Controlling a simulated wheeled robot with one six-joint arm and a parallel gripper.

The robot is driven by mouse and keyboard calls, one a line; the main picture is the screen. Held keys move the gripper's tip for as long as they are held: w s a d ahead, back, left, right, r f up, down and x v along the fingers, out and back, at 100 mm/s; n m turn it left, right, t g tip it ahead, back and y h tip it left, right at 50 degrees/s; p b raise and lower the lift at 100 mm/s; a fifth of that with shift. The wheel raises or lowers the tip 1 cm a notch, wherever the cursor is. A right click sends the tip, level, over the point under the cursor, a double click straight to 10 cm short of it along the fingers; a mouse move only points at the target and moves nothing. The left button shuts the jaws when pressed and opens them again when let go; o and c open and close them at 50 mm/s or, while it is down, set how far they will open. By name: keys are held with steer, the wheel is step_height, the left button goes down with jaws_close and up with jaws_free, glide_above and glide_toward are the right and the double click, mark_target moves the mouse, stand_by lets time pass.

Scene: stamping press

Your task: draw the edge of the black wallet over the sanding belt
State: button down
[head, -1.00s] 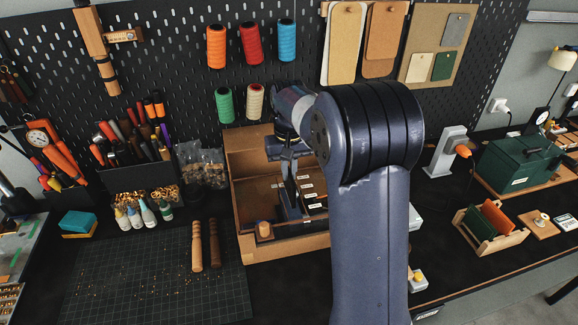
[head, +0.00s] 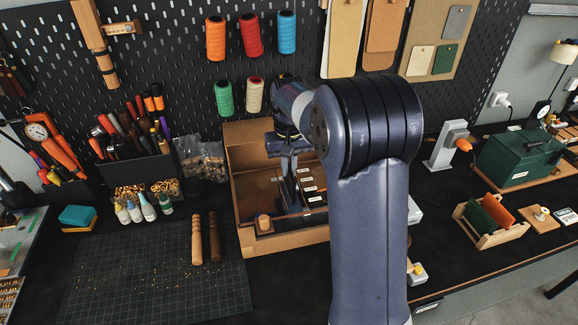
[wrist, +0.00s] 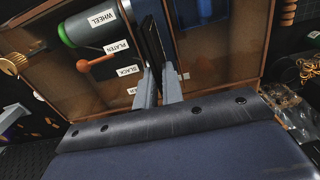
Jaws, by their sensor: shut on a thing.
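My gripper (wrist: 159,78) is shut on the black wallet (wrist: 152,42), a thin dark slab seen nearly edge-on in the wrist view. In the head view my gripper (head: 289,160) holds it upright inside the open-fronted wooden box. A blue-grey upright strip, perhaps the sanding belt (wrist: 168,50), stands close beside the wallet. I cannot tell whether they touch. A dark roller with a green end (wrist: 85,30) lies to the left. White labels read WHEEL (wrist: 103,18), PLATEN (wrist: 117,47) and SLACK (wrist: 128,71); another is partly hidden.
The wooden box (head: 290,242) has walls around my gripper. An orange-knobbed lever (wrist: 84,65) is near the labels. Two wooden sticks (head: 197,240) lie on the cutting mat (head: 130,285) to the left. A wooden rack (head: 490,232) with green and orange pieces stands right.

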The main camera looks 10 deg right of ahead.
mark_target(292, 176)
steer(key=shift+f, duration=0.6)
stand_by(1.1)
steer(key=shift+s+b, duration=0.7)
steer(key=shift+s, duration=0.85)
steer(key=shift+w, duration=0.15)
steer(key=shift+w+r+p, duration=0.15)
steer(key=shift+w+p, duration=0.7)
steer(key=shift+w, duration=0.6)
